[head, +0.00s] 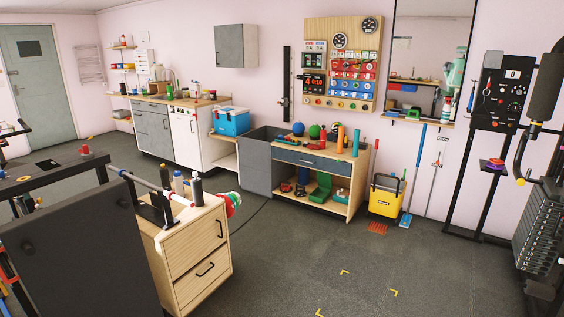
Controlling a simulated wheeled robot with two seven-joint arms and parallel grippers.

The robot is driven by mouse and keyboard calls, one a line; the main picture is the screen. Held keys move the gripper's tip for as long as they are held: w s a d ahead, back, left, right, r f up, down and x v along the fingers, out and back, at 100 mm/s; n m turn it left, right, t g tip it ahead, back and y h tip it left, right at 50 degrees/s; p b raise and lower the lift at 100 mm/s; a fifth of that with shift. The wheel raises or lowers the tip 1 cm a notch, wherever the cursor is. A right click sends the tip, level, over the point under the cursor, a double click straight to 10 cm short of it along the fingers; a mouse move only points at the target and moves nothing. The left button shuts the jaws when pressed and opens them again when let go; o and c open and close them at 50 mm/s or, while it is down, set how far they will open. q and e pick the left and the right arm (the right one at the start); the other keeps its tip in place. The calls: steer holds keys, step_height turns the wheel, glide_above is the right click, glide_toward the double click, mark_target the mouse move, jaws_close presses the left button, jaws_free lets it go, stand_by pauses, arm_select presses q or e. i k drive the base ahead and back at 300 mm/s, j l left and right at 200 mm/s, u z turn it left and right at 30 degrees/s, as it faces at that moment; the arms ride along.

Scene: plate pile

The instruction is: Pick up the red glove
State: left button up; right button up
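I cannot make out a red glove for certain. Small red objects (286,187) lie at the left of the lower shelf of the wooden workbench (322,162), too small to identify. Another small red object (87,151) sits at the left, near the dark cabinet's top bar. Neither of my grippers is in view.
A wooden drawer unit (207,262) with a bar and bottles on top stands beside the dark cabinet (85,255) in the left foreground. A yellow bucket (386,196) stands right of the workbench. Exercise equipment (497,95) is at the right. The middle floor (300,265) is clear.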

mark_target(307, 145)
steer(key=i, duration=3.05)
steer(key=i+j+z, duration=0.1)
steer(key=i, duration=1.4)
